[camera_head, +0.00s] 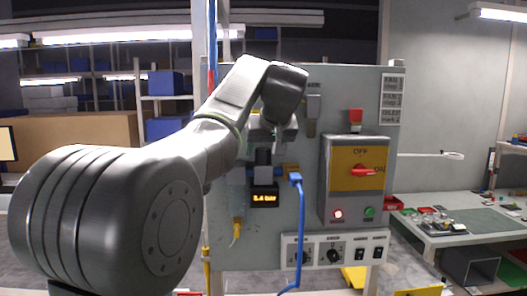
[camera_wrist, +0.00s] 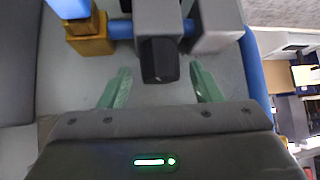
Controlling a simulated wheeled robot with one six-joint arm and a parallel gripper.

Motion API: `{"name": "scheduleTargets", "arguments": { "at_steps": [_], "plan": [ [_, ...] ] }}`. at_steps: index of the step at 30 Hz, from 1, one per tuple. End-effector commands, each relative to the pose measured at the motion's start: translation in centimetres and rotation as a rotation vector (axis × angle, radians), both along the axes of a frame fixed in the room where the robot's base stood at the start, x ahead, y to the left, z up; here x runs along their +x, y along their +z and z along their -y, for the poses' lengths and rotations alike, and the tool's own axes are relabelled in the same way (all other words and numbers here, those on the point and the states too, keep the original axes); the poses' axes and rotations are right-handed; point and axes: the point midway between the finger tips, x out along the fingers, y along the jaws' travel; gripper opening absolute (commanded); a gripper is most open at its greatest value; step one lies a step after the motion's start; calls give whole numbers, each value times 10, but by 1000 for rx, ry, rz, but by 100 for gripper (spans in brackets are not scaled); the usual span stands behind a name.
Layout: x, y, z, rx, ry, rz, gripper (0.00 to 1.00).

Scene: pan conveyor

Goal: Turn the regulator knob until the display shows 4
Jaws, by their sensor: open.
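The regulator knob (camera_wrist: 159,60) is black and ribbed, on a grey regulator body, at the top middle of the wrist view. My gripper (camera_wrist: 160,80) is open, with one green finger on each side of the knob and a visible gap on both sides. It appears not to touch the knob. In the head view the regulator is partly hidden by my arm. The display (camera_head: 264,198) sits low on the regulator with orange text that looks like a small decimal value in bar. Its first digit is too blurred to read surely.
A blue hose with a blue plug (camera_head: 295,178) hangs just right of the display. A grey control box (camera_head: 340,200) with a red switch is further right on the panel (camera_head: 225,250). A lower strip (camera_head: 313,258) holds rotary switches. A workbench (camera_head: 450,238) stands at right.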

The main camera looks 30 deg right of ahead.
Motion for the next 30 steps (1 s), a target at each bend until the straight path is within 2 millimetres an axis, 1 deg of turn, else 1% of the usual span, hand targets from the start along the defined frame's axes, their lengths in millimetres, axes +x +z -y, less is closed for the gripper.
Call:
{"name": "scheduleTargets", "arguments": {
  "at_steps": [3, 6, 14, 17, 18, 21, 30],
  "plan": [
    [7, -7, 2, 0, 0, 0, 58],
    [10, -11, 3, 0, 0, -1, 58],
    [11, -11, 3, -1, -1, 0, 58],
    [11, -11, 3, -1, -1, 0, 41],
    [11, -11, 3, -1, -1, 0, 33],
    [11, -11, 3, -1, -1, 0, 14],
    [11, -10, 2, -2, -37, 1, 14]
  ]
}}
